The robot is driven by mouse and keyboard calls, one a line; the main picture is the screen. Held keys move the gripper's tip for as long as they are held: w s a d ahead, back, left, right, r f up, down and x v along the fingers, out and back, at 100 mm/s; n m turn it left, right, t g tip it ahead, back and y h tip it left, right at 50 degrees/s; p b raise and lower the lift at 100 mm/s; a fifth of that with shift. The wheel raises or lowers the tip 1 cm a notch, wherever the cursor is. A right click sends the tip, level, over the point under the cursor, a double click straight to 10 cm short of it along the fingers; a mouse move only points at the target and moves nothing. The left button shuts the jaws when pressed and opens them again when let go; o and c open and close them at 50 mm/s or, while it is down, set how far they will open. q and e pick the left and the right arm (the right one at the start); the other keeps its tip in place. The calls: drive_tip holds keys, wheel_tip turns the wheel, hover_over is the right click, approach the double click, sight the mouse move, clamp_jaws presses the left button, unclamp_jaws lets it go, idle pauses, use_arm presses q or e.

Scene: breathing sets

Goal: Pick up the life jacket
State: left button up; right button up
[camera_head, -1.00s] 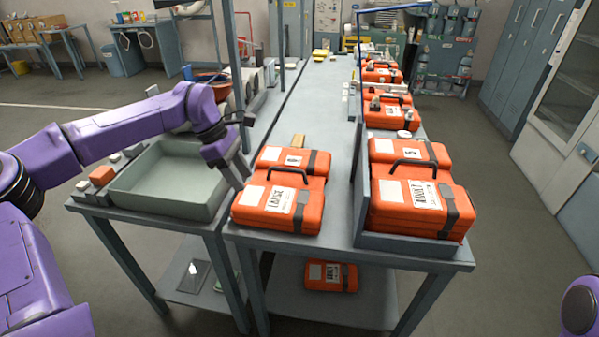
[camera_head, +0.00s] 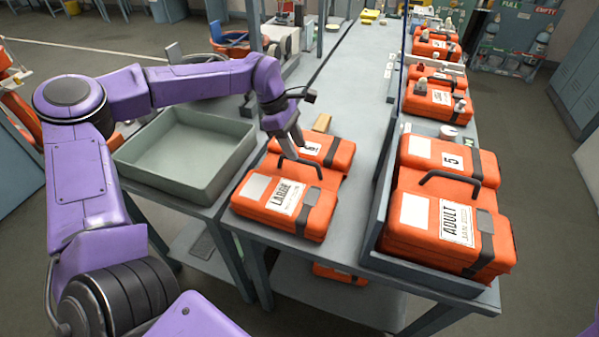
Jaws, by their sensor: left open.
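Several orange packs with labels and black straps lie on the tables; which one is the life jacket I cannot tell for sure. A pack marked LARGE (camera_head: 272,209) lies at the front of the middle table, with a dark handle on top. A second orange pack (camera_head: 338,155) lies right behind it. My left gripper (camera_head: 291,150) is open and empty, pointing down over these two packs, near the handle; whether it touches them I cannot tell. A larger pack marked ADULT (camera_head: 420,250) sits in a grey-walled bay to the right. My right gripper is out of view.
An empty grey-green tray (camera_head: 150,180) stands left of the packs. A grey divider (camera_head: 381,205) separates the LARGE pack from the ADULT pack. More orange packs (camera_head: 440,103) line the right side further back. The table middle (camera_head: 352,95) behind the packs is clear.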

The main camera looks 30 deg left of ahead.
sight(300, 160)
use_arm(q)
drive_tip(key=p+x, duration=0.1)
drive_tip(key=x, duration=0.3)
drive_tip(key=shift+f, duration=0.45)
drive_tip(key=shift+s+f, duration=0.1)
drive_tip(key=shift+f, duration=0.1)
clamp_jaws()
idle(0.7)
